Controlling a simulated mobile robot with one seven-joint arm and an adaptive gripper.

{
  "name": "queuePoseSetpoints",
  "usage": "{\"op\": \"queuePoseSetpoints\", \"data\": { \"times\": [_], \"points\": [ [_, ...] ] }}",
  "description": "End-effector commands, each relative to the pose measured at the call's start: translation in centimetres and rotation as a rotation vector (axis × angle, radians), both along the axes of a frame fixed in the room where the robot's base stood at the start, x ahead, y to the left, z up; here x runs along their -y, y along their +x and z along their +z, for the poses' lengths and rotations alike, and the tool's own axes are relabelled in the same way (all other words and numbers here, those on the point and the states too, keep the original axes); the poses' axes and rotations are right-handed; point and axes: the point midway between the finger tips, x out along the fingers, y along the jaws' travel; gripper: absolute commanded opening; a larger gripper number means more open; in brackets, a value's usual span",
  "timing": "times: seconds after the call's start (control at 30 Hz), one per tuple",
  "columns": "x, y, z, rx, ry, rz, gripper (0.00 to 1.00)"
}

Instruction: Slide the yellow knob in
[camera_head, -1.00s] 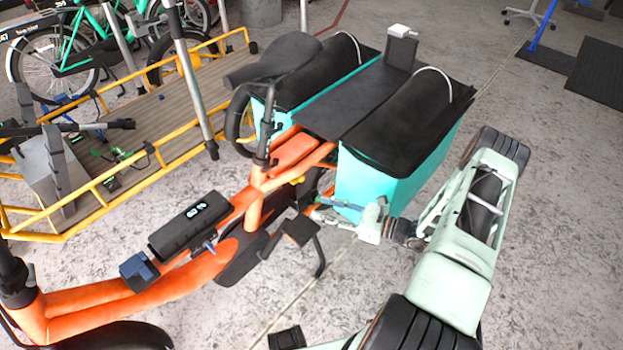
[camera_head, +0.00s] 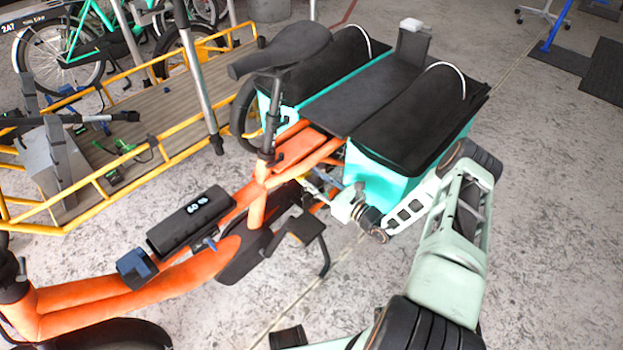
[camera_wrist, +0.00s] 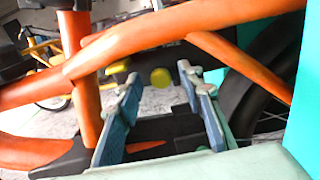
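The yellow knob (camera_wrist: 160,77) is a small round disc under the orange bike frame tubes (camera_wrist: 180,30) in the wrist view. It shows in the gap between my fingertips, seemingly beyond them, with no visible contact. My gripper (camera_wrist: 159,88) is open, with one blue-grey finger on each side of the gap and nothing between them. In the head view my gripper (camera_head: 318,184) reaches in beside the orange cargo bike (camera_head: 257,195), below its rear frame.
A second yellow part (camera_wrist: 118,71) sits near the left fingertip. The teal pannier box (camera_head: 385,180) is close beside my wrist. A pedal (camera_head: 305,228) and crank are just below my gripper. Open concrete floor (camera_head: 540,230) lies to the right.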

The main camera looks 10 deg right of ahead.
Motion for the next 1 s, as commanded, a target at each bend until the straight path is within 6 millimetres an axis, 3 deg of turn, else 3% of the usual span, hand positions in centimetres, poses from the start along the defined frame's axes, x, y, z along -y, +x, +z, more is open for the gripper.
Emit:
{"op": "queuePoseSetpoints", "data": {
  "times": [0.37, 0.7, 1.0],
  "points": [
    [-0.45, 0.60, 0.04, -0.001, 0.001, 0.000, 0.35],
    [-0.43, 0.56, 0.03, -0.001, 0.001, 0.000, 0.00],
    [-0.33, 0.62, -0.04, -0.001, 0.001, 0.000, 0.00]
  ]
}}
